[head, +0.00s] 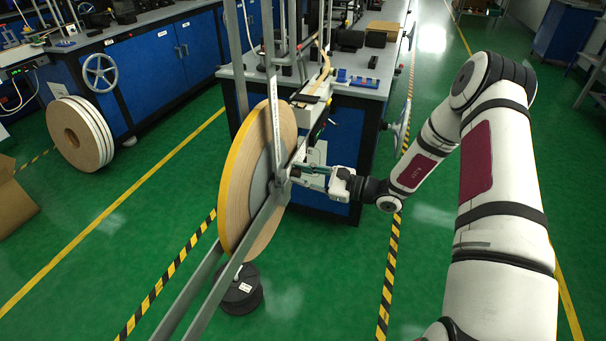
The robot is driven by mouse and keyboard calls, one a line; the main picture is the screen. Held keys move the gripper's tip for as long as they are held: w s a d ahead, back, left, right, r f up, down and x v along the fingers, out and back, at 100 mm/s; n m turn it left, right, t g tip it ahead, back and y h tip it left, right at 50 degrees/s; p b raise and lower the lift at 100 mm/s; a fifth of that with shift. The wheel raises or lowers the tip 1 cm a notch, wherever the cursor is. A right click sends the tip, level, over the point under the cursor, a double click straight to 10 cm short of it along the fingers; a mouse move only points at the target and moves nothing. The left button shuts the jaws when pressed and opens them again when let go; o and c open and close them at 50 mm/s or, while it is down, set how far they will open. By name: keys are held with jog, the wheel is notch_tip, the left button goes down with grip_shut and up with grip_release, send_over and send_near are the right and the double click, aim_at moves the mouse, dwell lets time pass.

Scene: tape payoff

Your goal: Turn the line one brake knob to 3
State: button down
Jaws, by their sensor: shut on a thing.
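The payoff reel (238,190), a large wooden disc with a yellow rim, stands upright on a grey metal frame (210,284) left of centre. My gripper (296,174) reaches in from the right to the hub area on the reel's right side. It is shut on a small part there, at the place of the brake knob. The fingers and the frame hide that part, so its number marks and setting cannot be read. My arm comes from the lower right.
A blue workbench (342,135) with equipment stands just behind my gripper. A black spool (240,290) lies on the floor below the reel. Pale reels (80,135) and a cardboard box (14,206) are at the left.

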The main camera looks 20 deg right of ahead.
jog(key=m+p, duration=0.1)
jog(key=m, duration=1)
jog(key=shift+m, duration=0.4)
dwell(0.4)
jog(key=c, duration=1.4)
grip_release()
jog(key=shift+o, duration=0.2)
jog(key=v, duration=1.2)
jog(key=shift+w, duration=0.1)
